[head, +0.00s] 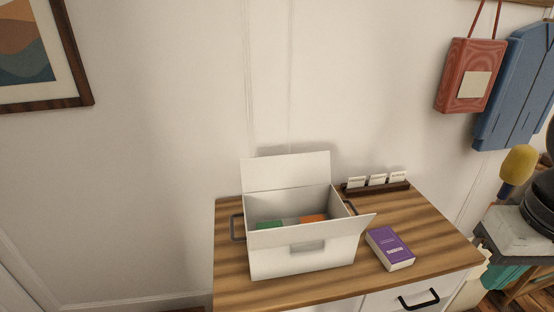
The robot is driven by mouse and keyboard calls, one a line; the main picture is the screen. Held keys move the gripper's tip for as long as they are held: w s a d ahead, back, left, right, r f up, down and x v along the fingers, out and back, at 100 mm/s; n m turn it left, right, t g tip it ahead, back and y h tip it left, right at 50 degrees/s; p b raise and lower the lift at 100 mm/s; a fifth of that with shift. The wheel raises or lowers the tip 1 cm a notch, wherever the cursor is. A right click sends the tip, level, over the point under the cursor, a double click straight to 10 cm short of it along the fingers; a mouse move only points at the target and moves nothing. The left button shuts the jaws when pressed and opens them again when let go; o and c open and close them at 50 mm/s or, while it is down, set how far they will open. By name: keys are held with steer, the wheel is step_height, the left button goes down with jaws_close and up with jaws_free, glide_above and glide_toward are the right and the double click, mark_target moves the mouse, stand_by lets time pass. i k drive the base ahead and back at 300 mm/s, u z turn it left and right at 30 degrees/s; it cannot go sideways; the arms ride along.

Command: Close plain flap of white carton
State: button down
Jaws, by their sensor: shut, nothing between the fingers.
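The white carton (300,262) stands open on the wooden top of a cabinet. Its back flap (285,170) stands up, leaning toward the wall, and looks plain. Its front flap (345,226) is folded outward over the front edge, with its right corner sticking out past the carton. Inside lie a green item (269,225) and an orange item (314,218); the bottom is mostly hidden by the front flap. A grey patch shows on the front, below the flap edge. My gripper is not in view.
A purple book (389,247) lies right of the carton. A dark holder (376,188) with white cards stands behind it. Free wood (430,240) shows at the right. A red bag (470,75) and a blue garment-like thing (515,90) hang on the wall.

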mark_target(275, 172)
steer(key=u, duration=0.75)
steer(key=i, duration=0.65)
steer(key=z, duration=0.65)
